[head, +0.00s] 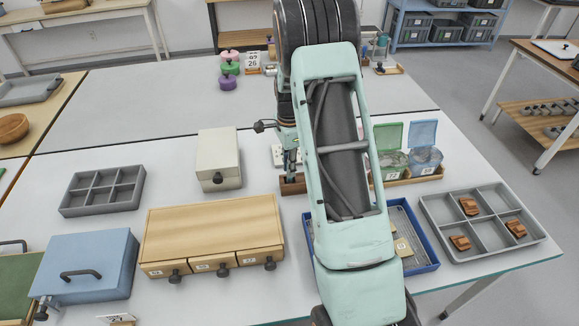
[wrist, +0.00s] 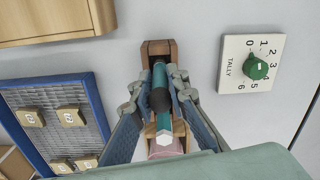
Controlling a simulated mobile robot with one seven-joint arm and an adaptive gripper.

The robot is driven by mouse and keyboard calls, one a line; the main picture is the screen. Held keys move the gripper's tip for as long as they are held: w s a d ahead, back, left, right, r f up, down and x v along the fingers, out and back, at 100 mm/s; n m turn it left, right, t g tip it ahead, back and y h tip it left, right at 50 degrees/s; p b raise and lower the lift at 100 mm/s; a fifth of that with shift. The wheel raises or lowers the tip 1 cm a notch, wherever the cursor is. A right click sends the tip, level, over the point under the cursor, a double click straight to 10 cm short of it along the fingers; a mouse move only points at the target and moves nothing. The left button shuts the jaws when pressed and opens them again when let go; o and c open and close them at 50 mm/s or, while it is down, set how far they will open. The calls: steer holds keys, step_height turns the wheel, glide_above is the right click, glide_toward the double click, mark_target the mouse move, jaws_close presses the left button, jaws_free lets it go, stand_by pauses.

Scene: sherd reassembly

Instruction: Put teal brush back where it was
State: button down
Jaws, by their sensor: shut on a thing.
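The teal brush (wrist: 161,112) shows in the wrist view between the fingers of my gripper (wrist: 159,98), with a dark band around its middle. My gripper is shut on it. The brush lies over a narrow wooden holder (wrist: 158,48), whose block ends show above and below the brush. I cannot tell whether the brush touches the holder. In the head view my gripper (head: 291,170) is just above the wooden holder (head: 292,187), and my arm hides much of that area. A pale pink piece (wrist: 165,149) shows at the near end of the holder in the wrist view.
A white tally dial (wrist: 252,65) with a green knob stands right of the holder in the wrist view. A blue-rimmed tray (head: 424,262) with labelled pieces, a wooden drawer box (head: 212,225) and a grey divided tray (head: 480,225) are nearby. The far table is mostly clear.

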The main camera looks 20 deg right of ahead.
steer(key=c, duration=1.9)
jaws_free()
steer(key=shift+f, duration=0.1)
step_height(320, 180, up, 13)
steer(key=shift+f, duration=0.2)
steer(key=shift+s+f, duration=0.1)
